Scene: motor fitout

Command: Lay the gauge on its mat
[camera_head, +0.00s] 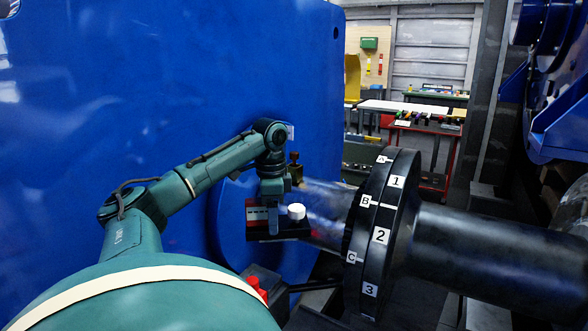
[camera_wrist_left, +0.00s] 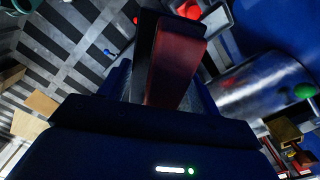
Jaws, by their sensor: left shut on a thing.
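My left gripper (camera_head: 272,228) points down beside the shaft, in front of the blue housing. In the left wrist view its fingers (camera_wrist_left: 165,90) are shut on a dark red, block-shaped thing (camera_wrist_left: 177,62), which seems to be the gauge. I cannot make out the mat for certain. My right gripper is not in view.
A black disc (camera_head: 382,235) with numbers and letters sits on the thick metal shaft (camera_head: 480,240), right of the gripper. A big blue housing (camera_head: 170,80) fills the left. A red button (camera_head: 257,288) is below. Benches with tools (camera_head: 425,120) stand far behind.

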